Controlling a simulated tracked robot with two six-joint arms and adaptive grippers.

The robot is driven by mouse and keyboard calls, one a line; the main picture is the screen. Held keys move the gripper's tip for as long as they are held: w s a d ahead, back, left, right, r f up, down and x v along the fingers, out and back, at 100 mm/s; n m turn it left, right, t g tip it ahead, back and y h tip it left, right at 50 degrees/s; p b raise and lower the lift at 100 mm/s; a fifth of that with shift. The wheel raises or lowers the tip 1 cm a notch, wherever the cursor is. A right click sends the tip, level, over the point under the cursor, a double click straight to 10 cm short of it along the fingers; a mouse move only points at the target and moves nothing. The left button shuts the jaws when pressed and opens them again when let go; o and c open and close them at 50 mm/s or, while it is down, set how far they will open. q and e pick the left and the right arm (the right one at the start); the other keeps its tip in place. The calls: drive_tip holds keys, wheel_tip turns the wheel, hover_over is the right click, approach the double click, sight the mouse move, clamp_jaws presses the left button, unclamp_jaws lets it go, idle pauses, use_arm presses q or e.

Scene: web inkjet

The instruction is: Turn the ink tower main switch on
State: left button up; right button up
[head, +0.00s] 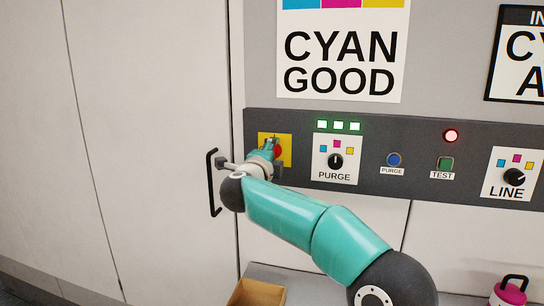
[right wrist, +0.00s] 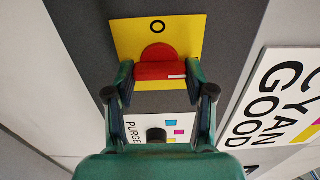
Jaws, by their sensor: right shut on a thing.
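The main switch is a red rotary handle (right wrist: 160,71) on a yellow plate (right wrist: 190,32) with a black "O" mark. In the head view the red handle (head: 278,151) shows only in part beside my gripper, and the yellow plate (head: 287,141) sits at the left end of the dark panel strip. My right gripper (right wrist: 160,78) has one finger at each end of the handle's bar and is shut on it. A short white line shows near the right end of the bar in the right wrist view. In the head view my right gripper (head: 266,158) covers much of the plate. My left gripper is not in view.
The dark panel (head: 380,180) also carries a PURGE knob (head: 336,160), a blue button (head: 394,159), a green TEST button (head: 445,163), a LINE knob (head: 514,177), three lit green lamps (head: 339,126) and a lit red lamp (head: 451,135). A black door handle (head: 211,182) stands left of my gripper.

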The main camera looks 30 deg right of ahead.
drive_tip(key=shift+f, duration=0.35)
drive_tip(key=o, duration=1.2)
drive_tip(key=shift+d+r, duration=0.1)
drive_tip(key=shift+c, duration=0.2)
drive_tip(key=shift+r, duration=0.1)
drive_tip(key=v, duration=1.2)
